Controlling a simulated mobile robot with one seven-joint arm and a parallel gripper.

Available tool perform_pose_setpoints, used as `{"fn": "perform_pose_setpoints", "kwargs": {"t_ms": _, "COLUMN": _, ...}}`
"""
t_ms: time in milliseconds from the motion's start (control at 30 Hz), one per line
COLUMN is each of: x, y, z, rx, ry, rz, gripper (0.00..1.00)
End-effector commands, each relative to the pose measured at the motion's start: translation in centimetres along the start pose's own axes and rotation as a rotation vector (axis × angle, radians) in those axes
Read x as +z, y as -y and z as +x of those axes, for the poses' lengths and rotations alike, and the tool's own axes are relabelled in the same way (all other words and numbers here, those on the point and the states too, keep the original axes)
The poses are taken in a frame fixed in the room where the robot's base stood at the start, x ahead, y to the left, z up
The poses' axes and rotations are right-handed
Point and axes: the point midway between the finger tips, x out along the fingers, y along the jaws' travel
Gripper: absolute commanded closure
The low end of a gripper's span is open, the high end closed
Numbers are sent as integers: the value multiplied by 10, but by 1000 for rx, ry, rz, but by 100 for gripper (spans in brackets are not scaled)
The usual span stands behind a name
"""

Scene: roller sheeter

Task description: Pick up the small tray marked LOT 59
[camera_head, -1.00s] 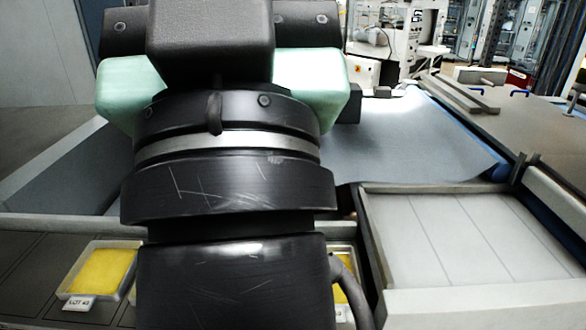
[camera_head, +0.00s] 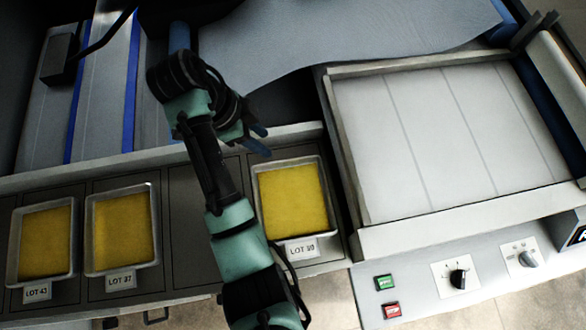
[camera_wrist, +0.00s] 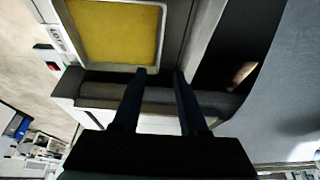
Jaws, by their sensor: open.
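A small metal tray (camera_head: 329,195) with a yellow fill stands in the right-hand slot of the rack. Its tag (camera_head: 301,249) is slightly blurred but seems to read LOT 59. My gripper (camera_head: 264,140) is open and empty, just beyond the tray's far left corner. In the wrist view the fingertips (camera_wrist: 160,73) point toward the near edge of a yellow-filled tray (camera_wrist: 162,30), apart from it. That tray's tag (camera_wrist: 57,38) is seen at a slant and is hard to read.
Two similar trays, LOT 43 (camera_head: 12,245) and LOT 37 (camera_head: 90,235), sit at the left of the rack, with an empty slot between them and my arm. A raised-edge white panel (camera_head: 440,140) lies right. Green (camera_head: 385,282) and red (camera_head: 391,310) buttons are in front.

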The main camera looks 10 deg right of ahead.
Motion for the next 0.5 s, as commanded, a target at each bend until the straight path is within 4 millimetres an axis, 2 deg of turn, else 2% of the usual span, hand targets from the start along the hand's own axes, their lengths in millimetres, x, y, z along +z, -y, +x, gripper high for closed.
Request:
{"fn": "perform_pose_setpoints", "kwargs": {"t_ms": 200, "x": 2, "y": -3, "z": 35, "rx": 14, "ry": -4, "rz": 11, "gripper": 57}}
{"fn": "perform_pose_setpoints", "kwargs": {"t_ms": 500, "x": 1, "y": -3, "z": 71, "rx": 13, "ry": -3, "rz": 7, "gripper": 57}}
